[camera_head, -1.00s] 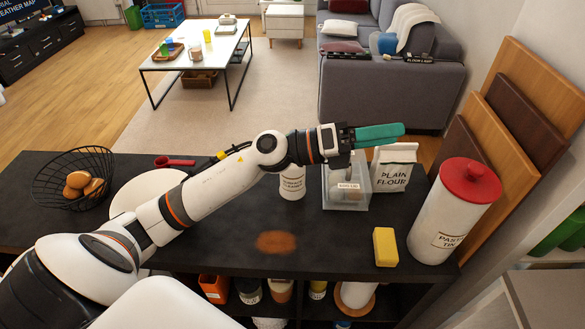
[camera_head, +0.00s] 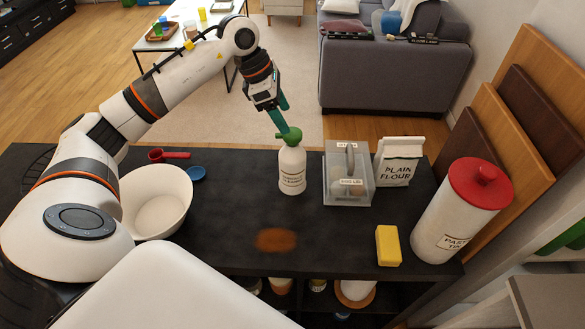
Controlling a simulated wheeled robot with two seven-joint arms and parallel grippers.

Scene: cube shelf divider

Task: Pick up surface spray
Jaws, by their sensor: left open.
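The surface spray (camera_head: 291,170) is a white bottle with a green spray head and a dark-lettered label. It stands upright on the black counter (camera_head: 225,215), left of a clear bin. My left gripper (camera_head: 281,114) comes in from above and behind it, teal fingers pointing down and open. The fingertips are at the green spray head in the picture. One finger overlaps the head, and I cannot tell whether they touch. My right gripper is not in view.
A clear bin (camera_head: 334,192) and a flour bag (camera_head: 399,160) stand right of the bottle. A white bowl (camera_head: 157,205) and blue lid (camera_head: 197,174) are left. A yellow block (camera_head: 388,246) and red-lidded pasta tin (camera_head: 455,220) stand front right.

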